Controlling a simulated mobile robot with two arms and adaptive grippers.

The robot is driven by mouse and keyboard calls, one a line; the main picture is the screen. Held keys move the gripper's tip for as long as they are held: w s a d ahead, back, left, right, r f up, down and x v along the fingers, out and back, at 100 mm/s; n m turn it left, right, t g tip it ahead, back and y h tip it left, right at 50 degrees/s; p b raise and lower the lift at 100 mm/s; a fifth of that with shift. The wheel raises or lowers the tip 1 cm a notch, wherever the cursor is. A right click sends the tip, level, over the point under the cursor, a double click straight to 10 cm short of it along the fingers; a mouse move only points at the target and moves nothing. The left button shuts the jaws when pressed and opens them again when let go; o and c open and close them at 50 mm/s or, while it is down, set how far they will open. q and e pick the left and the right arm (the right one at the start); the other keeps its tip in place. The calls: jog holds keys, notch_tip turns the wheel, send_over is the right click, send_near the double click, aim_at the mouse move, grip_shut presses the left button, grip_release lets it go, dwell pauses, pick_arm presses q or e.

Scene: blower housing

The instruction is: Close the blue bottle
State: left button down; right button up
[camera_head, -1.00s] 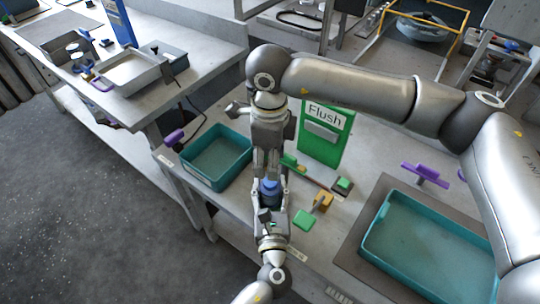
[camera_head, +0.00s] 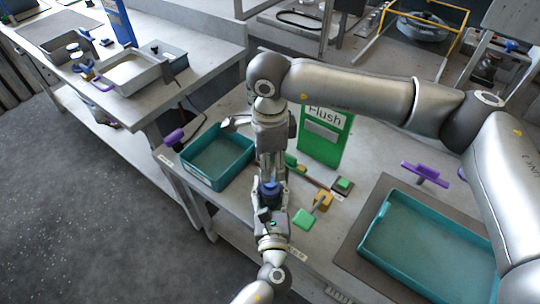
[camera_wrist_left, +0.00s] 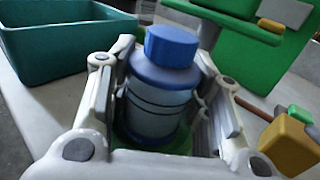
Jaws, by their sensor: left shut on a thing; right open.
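The blue bottle (camera_wrist_left: 160,95) stands upright between the fingers of my left gripper (camera_wrist_left: 165,110), which is shut on its body. A blue cap (camera_wrist_left: 172,46) sits on top of the bottle; I cannot tell whether it is screwed tight. In the head view, the blue bottle (camera_head: 270,194) shows between both grippers. My left gripper (camera_head: 271,205) reaches it from the front. My right gripper (camera_head: 270,176) points down just above the cap and is open. Its fingers partly hide the bottle top, and they do not show in the left wrist view.
A teal tray (camera_head: 248,166) stands left of the bottle and a larger teal tray (camera_head: 365,248) at the right. A green "Flush" panel (camera_head: 322,150) stands behind. A green block (camera_head: 304,219) and a yellow piece (camera_head: 324,201) lie close to the right of the bottle.

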jog(key=shift+f, duration=3.15)
grip_shut()
jog(key=shift+o, duration=0.4)
grip_release()
jog(key=shift+r, duration=0.1)
notch_tip(320, 180, up, 12)
